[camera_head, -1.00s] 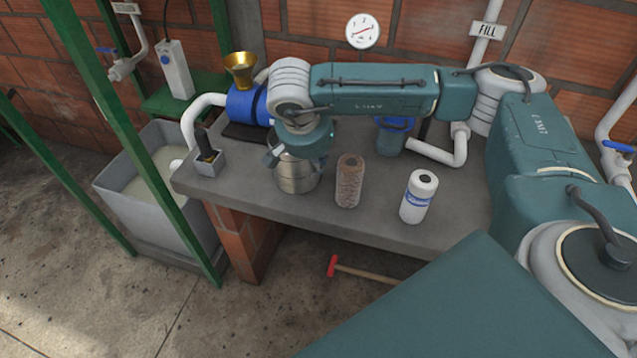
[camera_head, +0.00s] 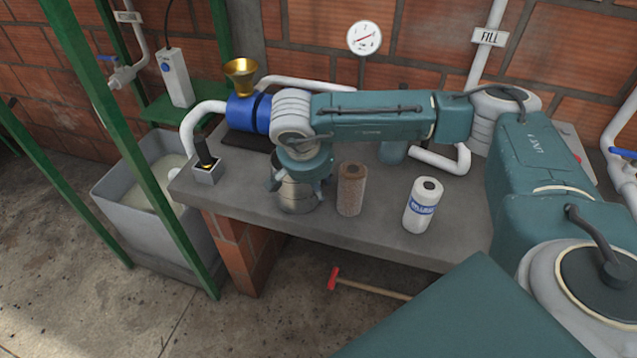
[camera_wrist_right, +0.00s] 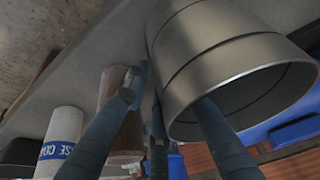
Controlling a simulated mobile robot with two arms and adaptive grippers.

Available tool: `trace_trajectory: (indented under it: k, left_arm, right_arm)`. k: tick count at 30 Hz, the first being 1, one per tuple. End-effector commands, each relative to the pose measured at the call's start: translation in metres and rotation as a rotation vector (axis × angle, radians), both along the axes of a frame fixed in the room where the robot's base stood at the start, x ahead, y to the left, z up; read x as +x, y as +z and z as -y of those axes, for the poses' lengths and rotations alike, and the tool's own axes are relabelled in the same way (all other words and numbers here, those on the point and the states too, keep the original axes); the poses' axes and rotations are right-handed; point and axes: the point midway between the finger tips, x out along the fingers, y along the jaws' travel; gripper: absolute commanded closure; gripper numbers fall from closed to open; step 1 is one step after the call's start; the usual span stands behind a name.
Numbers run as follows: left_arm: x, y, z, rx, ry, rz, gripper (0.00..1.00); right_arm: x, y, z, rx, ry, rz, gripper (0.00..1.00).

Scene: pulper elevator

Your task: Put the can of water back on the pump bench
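The can (camera_head: 297,196) is a ribbed bare-metal cylinder at the front left part of the grey pump bench (camera_head: 250,200). I cannot tell whether its base touches the bench. My right gripper (camera_head: 298,180) is above it, mostly hidden by its own wrist. In the right wrist view the can (camera_wrist_right: 205,50) fills the upper right, its open mouth facing the camera. One finger of the right gripper (camera_wrist_right: 170,95) reaches into the mouth and the others lie outside, so the wall is between them. The water inside is not visible. My left gripper is not in view.
A brown filter cartridge (camera_head: 351,190) and a white labelled cartridge (camera_head: 422,205) stand right of the can. A small box with a black-handled item (camera_head: 207,172) is at the left. Behind are a blue pump (camera_head: 248,115) with a brass funnel (camera_head: 240,76) and white pipes.

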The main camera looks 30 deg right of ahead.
Motion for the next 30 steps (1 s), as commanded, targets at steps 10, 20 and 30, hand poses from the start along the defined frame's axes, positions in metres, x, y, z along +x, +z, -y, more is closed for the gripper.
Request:
trace_trajectory:
  k: [10,20,30]
  left_arm:
    - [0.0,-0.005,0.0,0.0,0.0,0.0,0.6]
    - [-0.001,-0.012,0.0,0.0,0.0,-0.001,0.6]
    - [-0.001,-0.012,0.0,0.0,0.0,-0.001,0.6]
  right_arm:
    - [-0.006,0.037,-0.013,0.001,0.002,0.006,0.74]
    - [-0.02,0.097,-0.033,0.002,0.001,0.005,0.74]
    - [-0.025,0.113,-0.037,0.001,-0.001,0.001,0.74]
